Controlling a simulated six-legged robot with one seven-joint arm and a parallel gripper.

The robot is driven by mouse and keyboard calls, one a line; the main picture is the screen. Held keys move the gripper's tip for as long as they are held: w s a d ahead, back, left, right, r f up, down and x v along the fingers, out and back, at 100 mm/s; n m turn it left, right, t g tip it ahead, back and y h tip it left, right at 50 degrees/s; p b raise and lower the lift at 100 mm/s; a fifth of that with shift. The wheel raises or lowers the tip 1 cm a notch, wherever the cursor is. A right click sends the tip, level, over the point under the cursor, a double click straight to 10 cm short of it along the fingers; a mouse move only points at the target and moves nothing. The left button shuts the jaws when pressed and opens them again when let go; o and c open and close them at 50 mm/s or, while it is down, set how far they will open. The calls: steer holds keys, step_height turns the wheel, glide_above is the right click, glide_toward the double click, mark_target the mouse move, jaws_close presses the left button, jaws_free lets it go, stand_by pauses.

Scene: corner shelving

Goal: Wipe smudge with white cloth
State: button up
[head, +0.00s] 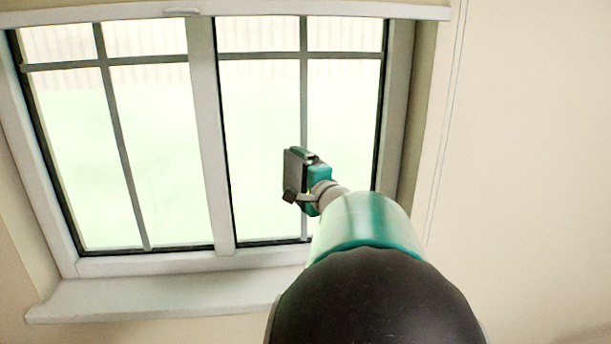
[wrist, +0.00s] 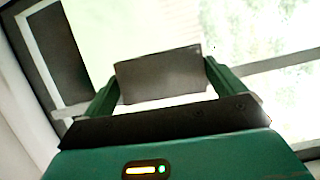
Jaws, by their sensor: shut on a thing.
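My gripper (head: 305,182) is raised in front of the right-hand window pane in the head view. In the wrist view, my gripper (wrist: 161,88) has its two green fingers on either side of a flat, grey-looking rectangular piece, which I take to be the white cloth (wrist: 158,70) in shade. It is shut on this cloth, which spans the space between the fingers. In the head view I cannot clearly tell the cloth from the gripper parts. No smudge can be made out on the bright panes in either view. Whether the cloth touches the glass cannot be told.
The window (head: 211,130) has a white frame, a middle post and thin grey glazing bars. A white sill (head: 160,297) juts out below it. A blind rail (head: 180,12) crosses the top. Bare cream wall (head: 530,150) lies to the right.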

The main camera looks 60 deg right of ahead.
steer(key=shift+w+a, duration=0.65)
steer(key=shift+w, duration=0.25)
steer(key=shift+a, duration=0.1)
steer(key=shift+c, duration=0.3)
steer(key=shift+s+a, duration=0.8)
steer(key=shift+s, duration=0.1)
steer(key=shift+s+a, duration=1.15)
steer(key=shift+a, duration=0.1)
steer(key=shift+s+a, duration=0.95)
steer(key=shift+a, duration=0.15)
steer(key=shift+f, duration=0.1)
